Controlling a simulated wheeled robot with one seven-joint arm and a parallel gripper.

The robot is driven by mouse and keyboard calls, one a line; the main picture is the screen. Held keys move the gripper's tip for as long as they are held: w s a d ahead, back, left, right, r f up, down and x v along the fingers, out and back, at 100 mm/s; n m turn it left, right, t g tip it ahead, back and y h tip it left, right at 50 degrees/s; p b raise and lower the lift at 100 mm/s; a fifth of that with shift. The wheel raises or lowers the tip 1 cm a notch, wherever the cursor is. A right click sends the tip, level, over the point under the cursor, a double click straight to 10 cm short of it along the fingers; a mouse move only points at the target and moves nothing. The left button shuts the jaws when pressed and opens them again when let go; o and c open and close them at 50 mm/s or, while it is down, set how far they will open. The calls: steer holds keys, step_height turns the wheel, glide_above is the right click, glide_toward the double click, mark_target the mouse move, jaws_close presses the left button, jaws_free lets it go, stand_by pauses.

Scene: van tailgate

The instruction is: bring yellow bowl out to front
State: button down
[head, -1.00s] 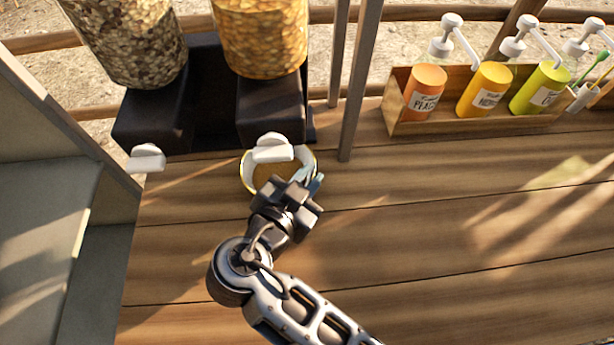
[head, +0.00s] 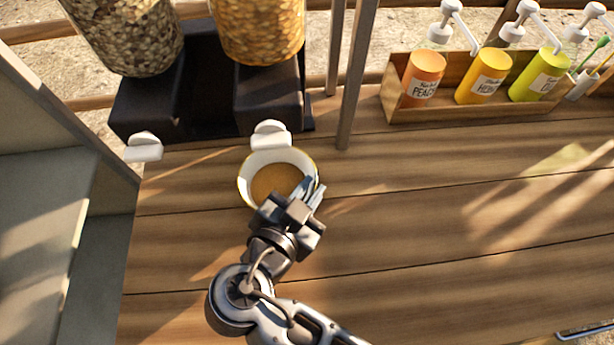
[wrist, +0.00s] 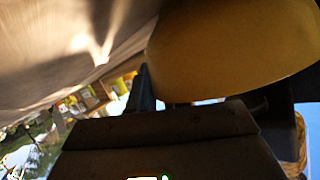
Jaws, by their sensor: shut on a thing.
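The yellow bowl (head: 243,192) stands on the wooden counter, just in front of the right-hand dispenser's white spout. It looks pale inside with a brown-orange bottom, and its rim is yellow. In the wrist view its yellow outer side (wrist: 235,50) fills the upper right. My gripper (head: 308,190) is at the bowl's near right side and is shut on its wall. One finger (wrist: 143,90) shows beside the bowl in the wrist view; the other is hidden.
Two dispensers on a black stand (head: 150,108) are behind the bowl, with white spouts (head: 270,135) (head: 144,147). A grey post (head: 357,75) stands behind right. A wooden box (head: 470,105) holds pump bottles. A grey shelf (head: 60,200) borders the left. The counter (head: 440,230) is clear in front and to the right.

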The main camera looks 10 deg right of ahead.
steer(key=shift+s+a, duration=0.2)
steer(key=shift+s, duration=6.2)
steer(key=c, duration=1)
jaws_free()
